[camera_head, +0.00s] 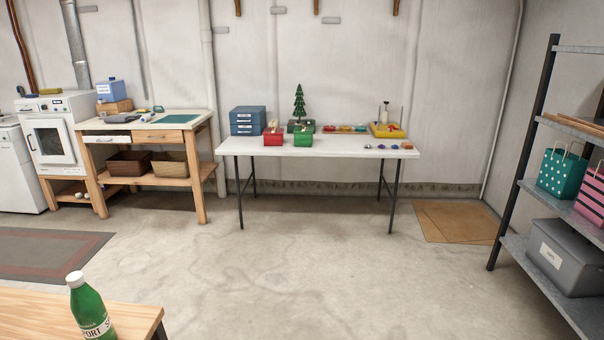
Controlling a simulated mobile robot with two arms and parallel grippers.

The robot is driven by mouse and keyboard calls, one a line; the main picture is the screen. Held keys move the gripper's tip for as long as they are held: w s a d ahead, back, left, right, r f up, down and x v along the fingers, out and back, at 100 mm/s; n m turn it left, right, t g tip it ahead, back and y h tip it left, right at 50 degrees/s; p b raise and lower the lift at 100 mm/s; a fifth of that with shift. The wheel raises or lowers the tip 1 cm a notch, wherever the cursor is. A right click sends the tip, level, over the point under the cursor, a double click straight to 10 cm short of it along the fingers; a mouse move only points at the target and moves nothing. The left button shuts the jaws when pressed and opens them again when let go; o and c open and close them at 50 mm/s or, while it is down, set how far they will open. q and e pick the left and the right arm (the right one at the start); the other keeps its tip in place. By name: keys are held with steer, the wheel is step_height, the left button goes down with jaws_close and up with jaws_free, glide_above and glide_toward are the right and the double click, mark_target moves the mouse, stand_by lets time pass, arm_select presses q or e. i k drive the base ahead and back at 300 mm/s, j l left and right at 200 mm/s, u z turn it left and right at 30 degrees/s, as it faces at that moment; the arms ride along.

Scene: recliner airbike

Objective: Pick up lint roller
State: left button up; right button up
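I cannot make out a lint roller for certain. The wooden workbench (204,118) at the left back holds several small items too small to identify, including a grey item (122,118) on its left part and a flat green mat (178,119). Small objects also lie on the white folding table (340,150) at the back wall, with a green tree figure (299,102) among them. Neither of my grippers is in view.
A green bottle (89,308) stands on a wooden table (40,318) at the front left. A metal shelf (570,265) with gift bags and a grey bin (566,258) stands at the right. The concrete floor (300,260) in the middle is clear.

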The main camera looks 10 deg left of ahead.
mark_target(147, 117)
steer(key=i+l, duration=0.1)
steer(key=i, duration=0.45)
steer(key=i+l+u, duration=0.1)
steer(key=i, duration=0.45)
steer(key=i+l+u, duration=0.1)
steer(key=i, duration=0.45)
steer(key=i+u, duration=0.3)
steer(key=i, duration=0.15)
steer(key=i+u, duration=0.3)
steer(key=i, duration=0.15)
steer(key=i+l+u, duration=0.15)
steer(key=i+u, duration=0.2)
steer(key=i+l+u, duration=0.3)
steer(key=i, duration=0.15)
steer(key=i+j+u, duration=0.15)
steer(key=i+u, duration=0.8)
steer(key=i+j+z, duration=0.25)
steer(key=i, duration=0.2)
steer(key=i+j+z, duration=0.25)
steer(key=i, duration=0.2)
steer(key=i+j+z, duration=0.55)
steer(key=i+z, duration=0.2)
steer(key=z, duration=0.7)
steer(key=i+j+z, duration=0.15)
steer(key=j+z, duration=1.1)
steer(key=j, duration=0.15)
steer(key=j+z, duration=0.4)
steer(key=j, duration=0.1)
